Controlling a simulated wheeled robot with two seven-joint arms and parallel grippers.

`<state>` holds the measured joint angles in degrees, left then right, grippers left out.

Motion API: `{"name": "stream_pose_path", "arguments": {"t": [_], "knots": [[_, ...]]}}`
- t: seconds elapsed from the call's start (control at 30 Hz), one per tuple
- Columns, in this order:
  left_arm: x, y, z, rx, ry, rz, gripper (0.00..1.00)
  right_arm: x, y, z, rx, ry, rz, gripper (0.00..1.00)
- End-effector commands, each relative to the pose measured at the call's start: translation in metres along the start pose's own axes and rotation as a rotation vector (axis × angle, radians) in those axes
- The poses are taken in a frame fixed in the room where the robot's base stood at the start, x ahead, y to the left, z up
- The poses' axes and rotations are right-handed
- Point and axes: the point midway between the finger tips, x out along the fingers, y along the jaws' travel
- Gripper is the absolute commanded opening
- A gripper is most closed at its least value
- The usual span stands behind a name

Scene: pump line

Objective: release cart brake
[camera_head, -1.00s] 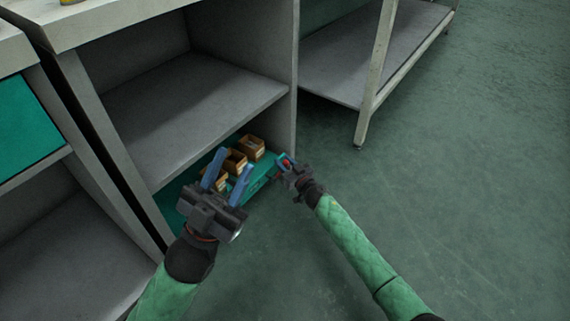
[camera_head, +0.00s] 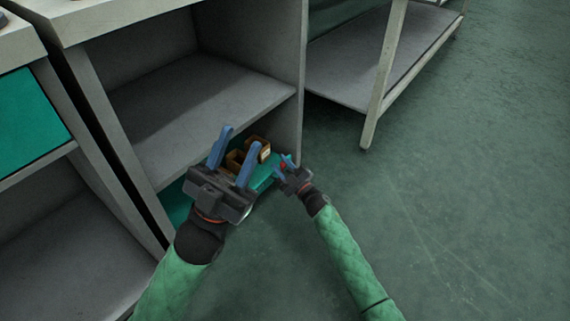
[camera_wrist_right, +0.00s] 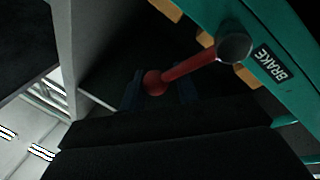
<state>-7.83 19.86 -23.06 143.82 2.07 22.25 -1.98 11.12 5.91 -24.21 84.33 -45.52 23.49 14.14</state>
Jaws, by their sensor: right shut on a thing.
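The teal cart (camera_head: 264,174) stands in the low bay of the grey shelf unit and carries small brown boxes (camera_head: 257,144). In the right wrist view its teal side (camera_wrist_right: 292,38) bears a BRAKE label (camera_wrist_right: 272,64). A red brake lever (camera_wrist_right: 190,67) runs from a grey round pivot (camera_wrist_right: 234,46) to a red ball knob (camera_wrist_right: 154,83). My right gripper (camera_head: 285,163) is shut on the knob, with its blue fingers on either side. My left gripper (camera_head: 240,149) is open and empty, held above the cart and hiding part of it.
The grey shelf board (camera_head: 200,110) and an upright panel (camera_head: 287,120) enclose the cart's bay. A bench with a pale leg (camera_head: 383,80) stands at the back right. The green floor (camera_head: 460,200) on the right is clear.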

Motion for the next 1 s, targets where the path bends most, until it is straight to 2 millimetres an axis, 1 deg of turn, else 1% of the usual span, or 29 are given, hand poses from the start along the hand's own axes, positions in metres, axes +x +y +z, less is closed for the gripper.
{"name": "stream_pose_path", "arguments": {"t": [0.03, 0.2, 0.4, 0.63, 1.0], "knots": [[-0.002, 0.0, 0.001, 0.0, -0.002, 0.002, 0.36, -0.004, -0.006, 0.003, -0.032, 0.002, -0.008, 0.0], [-0.003, 0.001, 0.001, -0.001, -0.006, 0.005, 0.36, -0.005, -0.011, -0.003, -0.139, 0.036, -0.014, 0.0], [-0.003, 0.001, 0.001, -0.002, -0.007, 0.004, 0.36, -0.006, -0.014, -0.007, -0.222, 0.062, -0.019, 0.0], [-0.003, 0.001, 0.001, -0.003, -0.007, 0.002, 0.36, -0.007, -0.016, -0.008, -0.264, 0.074, -0.021, 0.0], [-0.003, 0.001, 0.001, -0.003, -0.007, 0.001, 0.36, -0.007, -0.015, -0.008, -0.271, 0.075, -0.02, 0.0]]}}
